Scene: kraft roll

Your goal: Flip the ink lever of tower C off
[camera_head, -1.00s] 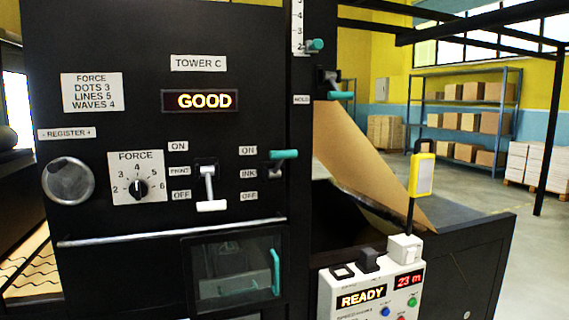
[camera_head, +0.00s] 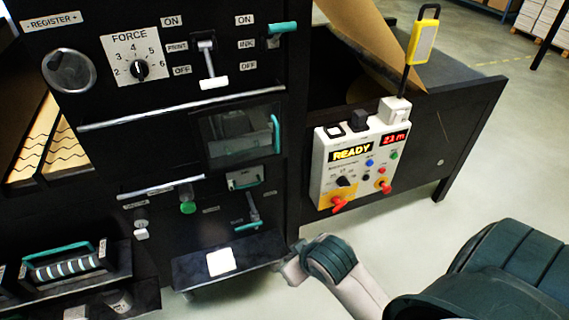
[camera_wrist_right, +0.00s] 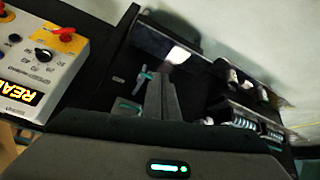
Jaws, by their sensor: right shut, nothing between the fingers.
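The ink lever (camera_head: 283,27) is on the tower C panel, right of the ON, INK and OFF labels. Its teal handle is up, level with the ON label (camera_head: 245,20). The OFF label (camera_head: 247,69) is below. My right gripper (camera_head: 284,270) is low, in front of the small shelf at the tower's foot, well below the ink lever. It is shut and empty. In the wrist view its fingers (camera_wrist_right: 160,97) are together, pointing toward the lower part of the machine. The ink lever cannot be made out in the wrist view. My left gripper is not in view.
The white-handled print lever (camera_head: 213,82) stands left of the ink lever. Below are a teal-handled window (camera_head: 240,135) and a lower teal lever (camera_head: 247,227). A control box (camera_head: 350,160) reading READY juts out at right. Floor at right is open.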

